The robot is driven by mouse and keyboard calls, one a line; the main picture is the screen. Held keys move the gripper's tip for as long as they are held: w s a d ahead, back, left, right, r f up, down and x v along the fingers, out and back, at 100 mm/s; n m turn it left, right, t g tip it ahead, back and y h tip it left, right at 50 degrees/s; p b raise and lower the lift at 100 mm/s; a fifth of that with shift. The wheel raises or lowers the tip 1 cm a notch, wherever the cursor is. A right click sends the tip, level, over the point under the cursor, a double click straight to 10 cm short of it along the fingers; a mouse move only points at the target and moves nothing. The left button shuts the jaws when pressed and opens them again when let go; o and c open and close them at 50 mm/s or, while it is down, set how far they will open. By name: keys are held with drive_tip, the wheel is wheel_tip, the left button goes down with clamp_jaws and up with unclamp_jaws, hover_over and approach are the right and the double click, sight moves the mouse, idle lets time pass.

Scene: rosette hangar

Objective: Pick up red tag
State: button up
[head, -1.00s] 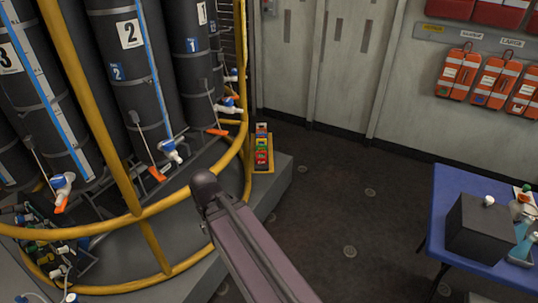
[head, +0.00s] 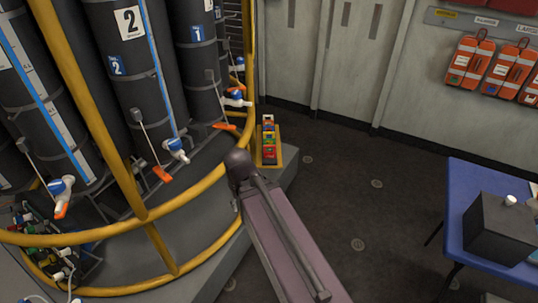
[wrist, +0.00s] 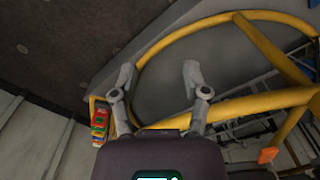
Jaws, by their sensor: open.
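Small coloured tags, red, green, yellow and blue, sit in a row on a yellow tray (head: 264,161) on the grey step by the railing. A red tag (head: 270,154) shows at the near end of the row. In the wrist view, red (wrist: 99,132) shows among the tags at the left, beside my gripper. My gripper (wrist: 159,70) is open and empty, its two fingers apart over the grey platform and railing. The tags lie outside the gap between the fingers. In the head view my arm hides the gripper.
A yellow railing (head: 200,186) curves around tall dark cylinders (head: 150,80) with valves. A blue table (head: 457,200) with a dark box (head: 497,228) stands at the right. Orange packs (head: 468,62) hang on the wall. The dark floor between is clear.

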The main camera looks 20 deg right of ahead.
drive_tip(key=o, duration=0.3)
drive_tip(key=shift+w+f, duration=0.1)
drive_tip(key=shift+o, duration=0.5)
drive_tip(key=shift+w+d+f, duration=0.15)
drive_tip(key=n+t+h+b, duration=0.7)
drive_tip(key=n+t+b, duration=1)
drive_tip(key=n+b, duration=1.9)
approach(270, 153)
drive_tip(key=s+a+m+b, duration=0.2)
drive_tip(key=s+m+b, duration=0.1)
drive_tip(key=m+b, duration=0.2)
drive_tip(key=shift+s+d+r+n, duration=0.1)
drive_tip(key=shift+d+r+n, duration=0.05)
drive_tip(key=shift+r+n, duration=0.2)
drive_tip(key=shift+r, duration=0.1)
drive_tip(key=shift+x, duration=4.35)
